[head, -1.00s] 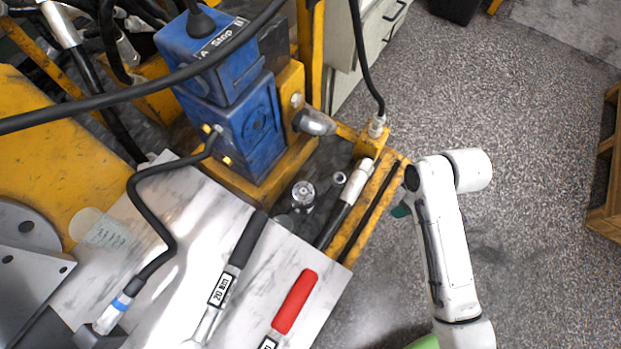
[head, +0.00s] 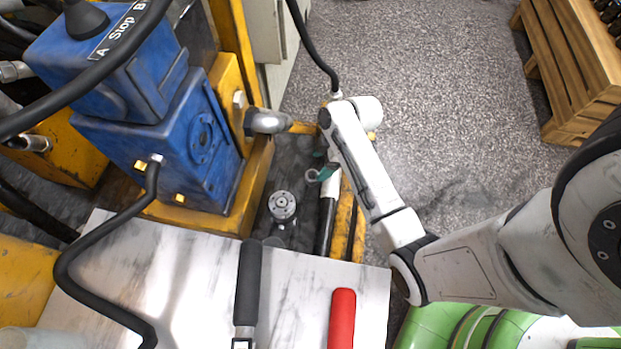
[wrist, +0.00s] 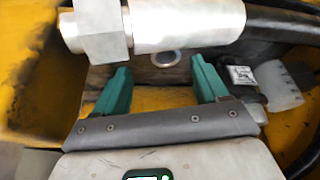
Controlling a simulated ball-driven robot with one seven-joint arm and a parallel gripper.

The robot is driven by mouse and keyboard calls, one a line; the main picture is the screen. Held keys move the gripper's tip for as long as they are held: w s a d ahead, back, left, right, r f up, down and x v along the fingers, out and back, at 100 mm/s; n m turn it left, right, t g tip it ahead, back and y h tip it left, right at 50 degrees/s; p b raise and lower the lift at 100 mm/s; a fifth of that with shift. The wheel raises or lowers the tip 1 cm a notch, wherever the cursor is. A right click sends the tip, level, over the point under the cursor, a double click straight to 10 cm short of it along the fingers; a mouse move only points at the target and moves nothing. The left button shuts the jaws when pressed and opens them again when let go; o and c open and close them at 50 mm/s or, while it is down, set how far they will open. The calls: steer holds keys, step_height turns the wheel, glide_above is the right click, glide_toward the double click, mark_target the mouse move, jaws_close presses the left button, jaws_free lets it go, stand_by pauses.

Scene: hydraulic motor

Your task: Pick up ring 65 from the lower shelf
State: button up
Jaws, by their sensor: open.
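A small pale metal ring, ring 65 (head: 312,176), lies on the dark lower shelf (head: 291,155) beside the blue motor block. In the wrist view the ring (wrist: 167,58) shows beyond and between the green fingertips, below a large silver hose fitting. My gripper (head: 325,172) is down at the shelf, its green finger close to the ring in the head view. In the wrist view my gripper (wrist: 160,72) is open with nothing held; I cannot tell whether a finger touches the ring. Its far side is hidden by my arm in the head view.
The silver hose fitting (wrist: 185,25) and black hose (wrist: 285,22) sit close above the fingers. A round metal part (head: 283,207) stands on the shelf. A worktable (head: 300,285) with a red-handled tool (head: 342,318) is in front.

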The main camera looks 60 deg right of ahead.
mark_target(314, 173)
steer(key=shift+a+b+x, duration=0.15)
steer(key=shift+b+x, duration=0.45)
steer(key=shift+x, duration=0.8)
steer(key=shift+a+b+x, duration=0.2)
steer(key=shift+b+x, duration=0.4)
steer(key=shift+x, duration=0.75)
steer(key=shift+s+r, duration=0.1)
steer(key=shift+s, duration=0.05)
steer(key=c, duration=1.2)
steer(key=shift+c, duration=0.3)
steer(key=shift+r, duration=0.1)
